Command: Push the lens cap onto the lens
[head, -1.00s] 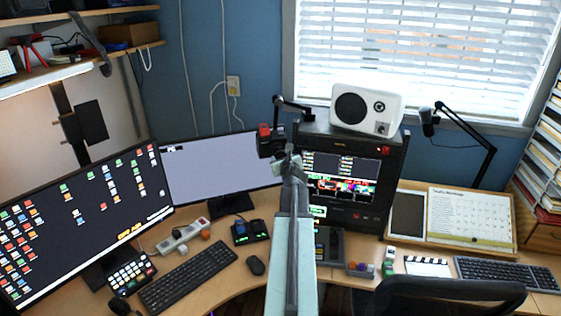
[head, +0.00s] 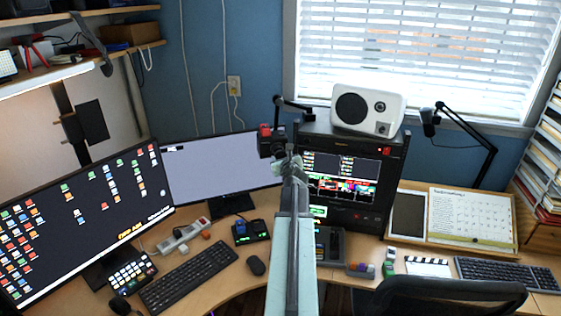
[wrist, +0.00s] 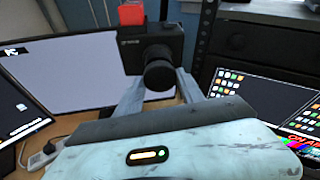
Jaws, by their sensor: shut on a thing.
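The black camera (wrist: 152,48), with a red block on top, faces my wrist in the wrist view. It also shows in the head view (head: 270,142), left of the black monitor cabinet. Its lens points toward my gripper. A dark round piece (wrist: 159,76), which looks like the lens cap, is at the front of the lens between my fingers. I cannot tell cap from lens edge, or whether the cap is fully seated. My gripper (head: 290,155) is shut on the cap, with one pale finger on each side in the wrist view.
The cabinet (head: 347,178) with a lit screen stands close on the right of my gripper, a white speaker (head: 367,108) on top. A grey monitor (head: 215,172) stands behind on the left. A keyboard (head: 188,277) and mouse (head: 256,265) lie on the desk below.

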